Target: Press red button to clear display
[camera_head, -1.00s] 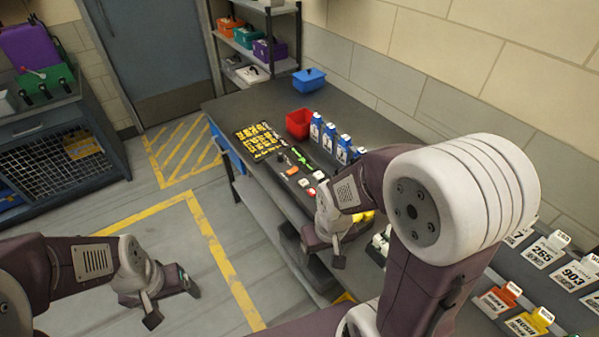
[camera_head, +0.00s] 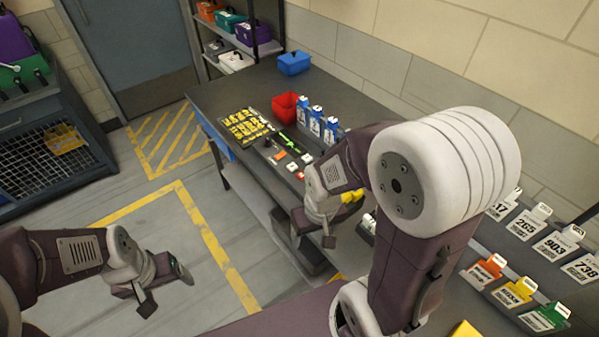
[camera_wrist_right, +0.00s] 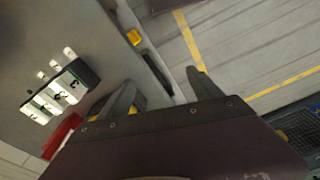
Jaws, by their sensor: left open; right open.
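I cannot make out a red button for certain. A small orange-red piece (camera_head: 280,155) lies among small parts on the dark bench (camera_head: 370,95). In the right wrist view a red shape (camera_wrist_right: 62,135) lies at the lower left, beside a dark block with white labelled pieces (camera_wrist_right: 60,92); I cannot tell whether it is a button. My right gripper (camera_head: 312,236) is open over the bench's near edge, partly hidden by my arm; its spread, empty fingers show in the right wrist view (camera_wrist_right: 162,90). My left gripper (camera_head: 168,291) is open and empty above the floor, away from the bench. No display is recognisable.
On the bench stand a red bin (camera_head: 286,106), blue-and-white cartons (camera_head: 315,122), a mat of yellow parts (camera_head: 246,126) and a blue box (camera_head: 294,62). Numbered and coloured tags (camera_head: 515,290) sit in racks at right. A shelf (camera_head: 262,50) stands behind.

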